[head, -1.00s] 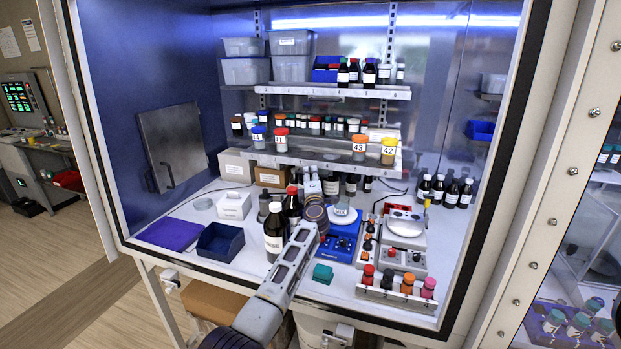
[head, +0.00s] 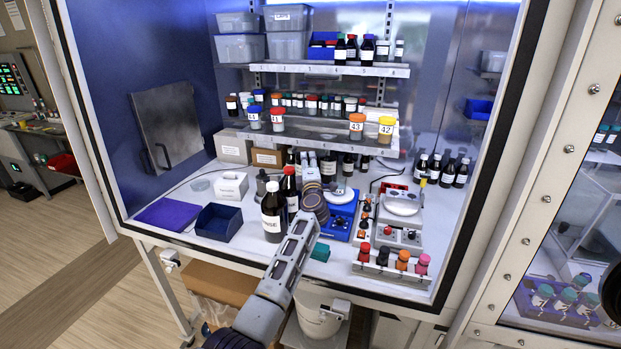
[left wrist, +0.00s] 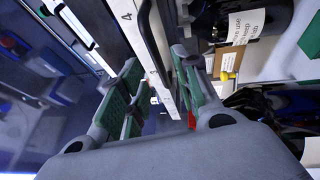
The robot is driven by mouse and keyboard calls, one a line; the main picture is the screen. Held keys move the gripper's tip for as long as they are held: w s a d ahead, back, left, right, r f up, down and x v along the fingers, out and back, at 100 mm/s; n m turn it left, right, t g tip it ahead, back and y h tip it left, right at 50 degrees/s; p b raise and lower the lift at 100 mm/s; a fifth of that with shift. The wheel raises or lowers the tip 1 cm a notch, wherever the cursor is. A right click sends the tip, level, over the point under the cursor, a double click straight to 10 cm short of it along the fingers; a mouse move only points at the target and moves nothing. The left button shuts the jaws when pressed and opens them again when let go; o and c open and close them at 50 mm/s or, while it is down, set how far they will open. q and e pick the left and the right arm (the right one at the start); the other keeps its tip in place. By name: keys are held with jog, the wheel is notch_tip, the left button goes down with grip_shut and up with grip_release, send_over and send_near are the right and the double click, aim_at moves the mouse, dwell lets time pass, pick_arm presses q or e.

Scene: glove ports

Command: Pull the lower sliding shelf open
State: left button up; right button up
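The lower sliding shelf (head: 338,145) is the lower of two metal shelves at the back of the cabinet. Its numbered front strip carries jars labelled 44, 41, 43 and 42. My left gripper (head: 321,166) points up just below the middle of that strip, partly hidden behind my wrist. In the left wrist view, my left gripper (left wrist: 158,85) is open, its green-padded fingers apart. The shelf's white numbered strip (left wrist: 141,40) runs between the fingertips with a dark bar beside it. I cannot tell whether a finger touches it. My right gripper does not show.
A dark brown bottle (head: 273,213) stands close left of my left wrist. A blue device (head: 340,222) and a rack of colour-capped vials (head: 392,268) stand to the right. The upper shelf (head: 330,69) holds bins and bottles. A blue bin (head: 218,222) stands front left.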

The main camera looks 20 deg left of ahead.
pick_arm(q)
jog(key=v, duration=0.8)
dwell(0.4)
dwell(0.4)
